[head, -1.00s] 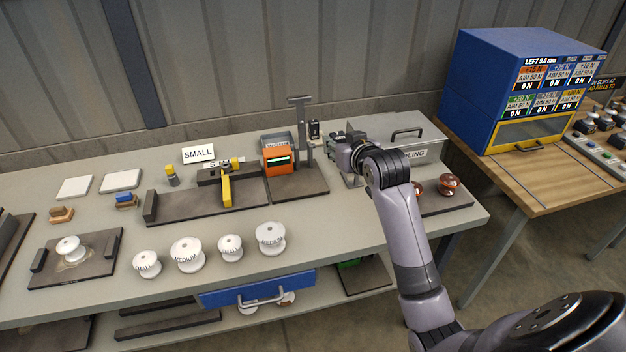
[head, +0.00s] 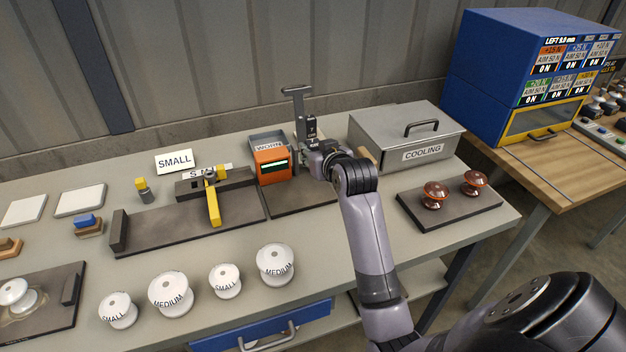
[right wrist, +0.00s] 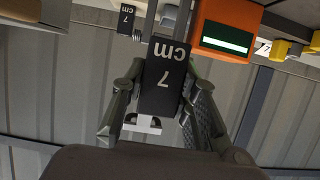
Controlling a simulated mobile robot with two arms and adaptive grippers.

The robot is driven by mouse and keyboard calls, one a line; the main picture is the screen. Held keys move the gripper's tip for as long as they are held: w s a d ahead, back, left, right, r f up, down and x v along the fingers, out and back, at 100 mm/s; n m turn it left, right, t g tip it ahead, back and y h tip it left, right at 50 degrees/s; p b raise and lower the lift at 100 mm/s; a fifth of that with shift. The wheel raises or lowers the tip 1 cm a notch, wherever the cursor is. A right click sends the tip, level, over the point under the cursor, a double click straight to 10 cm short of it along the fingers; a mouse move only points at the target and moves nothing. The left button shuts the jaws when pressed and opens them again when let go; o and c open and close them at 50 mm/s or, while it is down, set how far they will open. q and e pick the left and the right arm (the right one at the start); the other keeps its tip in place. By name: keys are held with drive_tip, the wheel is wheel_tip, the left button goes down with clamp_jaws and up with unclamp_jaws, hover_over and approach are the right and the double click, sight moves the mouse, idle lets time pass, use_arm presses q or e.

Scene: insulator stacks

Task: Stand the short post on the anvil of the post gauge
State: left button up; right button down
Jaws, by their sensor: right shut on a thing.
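My right gripper (head: 318,155) is in front of the post gauge. In the right wrist view it is shut on the short post (right wrist: 165,75), a black block marked 7 cm with a pale end. The gauge has an orange display box (head: 271,166), a grey column (head: 299,105) with a crossbar, and a dark base (head: 295,200). The orange box also shows in the wrist view (right wrist: 228,25). The anvil is hidden, so contact with the post cannot be told. A smaller block marked 7 cm (right wrist: 126,18) is farther off. My left gripper is out of view.
The grey COOLING box (head: 405,140) stands right of the gauge, with two brown insulators on a dark tray (head: 450,217) in front. A yellow-armed fixture (head: 213,207) stands to the left. Several white insulators (head: 170,293) line the front of the bench.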

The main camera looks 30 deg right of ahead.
hover_over(313, 190)
wheel_tip(313, 190, down, 4)
drive_tip(key=shift+f, duration=0.35)
wheel_tip(313, 190, down, 3)
drive_tip(key=shift+r, duration=0.15)
drive_tip(key=shift+f, duration=0.7)
drive_tip(key=c, duration=1.7)
unclamp_jaws()
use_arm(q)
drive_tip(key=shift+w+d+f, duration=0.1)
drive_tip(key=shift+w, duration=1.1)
use_arm(e)
drive_tip(key=o, duration=0.5)
drive_tip(key=shift+c, duration=0.2)
